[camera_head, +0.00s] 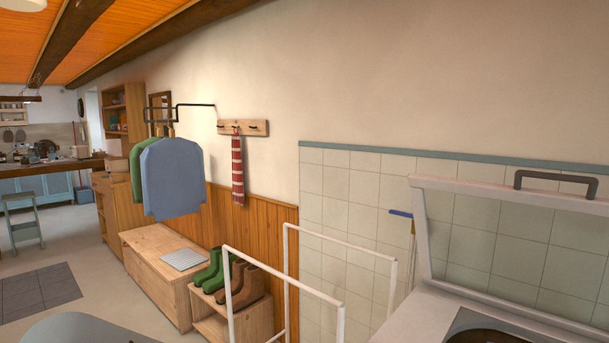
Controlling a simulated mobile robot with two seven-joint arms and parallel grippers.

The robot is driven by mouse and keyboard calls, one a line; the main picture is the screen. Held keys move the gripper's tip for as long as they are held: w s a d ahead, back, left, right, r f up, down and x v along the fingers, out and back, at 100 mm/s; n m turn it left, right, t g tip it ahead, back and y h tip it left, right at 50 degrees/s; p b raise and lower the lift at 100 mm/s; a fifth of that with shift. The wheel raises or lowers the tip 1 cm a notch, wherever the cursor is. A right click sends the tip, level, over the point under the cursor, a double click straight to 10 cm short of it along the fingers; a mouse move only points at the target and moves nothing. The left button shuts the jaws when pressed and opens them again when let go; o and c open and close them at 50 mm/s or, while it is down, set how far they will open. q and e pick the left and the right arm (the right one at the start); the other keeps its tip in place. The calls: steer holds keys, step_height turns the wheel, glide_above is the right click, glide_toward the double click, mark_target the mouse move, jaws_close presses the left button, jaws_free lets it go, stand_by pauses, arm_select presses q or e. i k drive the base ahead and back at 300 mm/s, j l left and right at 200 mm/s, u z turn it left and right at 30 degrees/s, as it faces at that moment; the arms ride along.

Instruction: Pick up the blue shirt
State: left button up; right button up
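The blue shirt (173,180) hangs from a dark wall-mounted rail (178,107) left of the middle of the head view. A green garment (141,163) hangs just behind it and is partly hidden by it. The blue shirt hangs freely above a wooden chest. Neither of my grippers is in view.
Below are the wooden chest (140,240) and a shoe shelf (256,321) with green and brown boots. A white rail frame (285,283) stands in front. A white counter with a raised lid (500,200) is at right. Open floor (95,312) lies at left.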

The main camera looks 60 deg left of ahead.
mark_target(173, 181)
steer(key=u, duration=2.7)
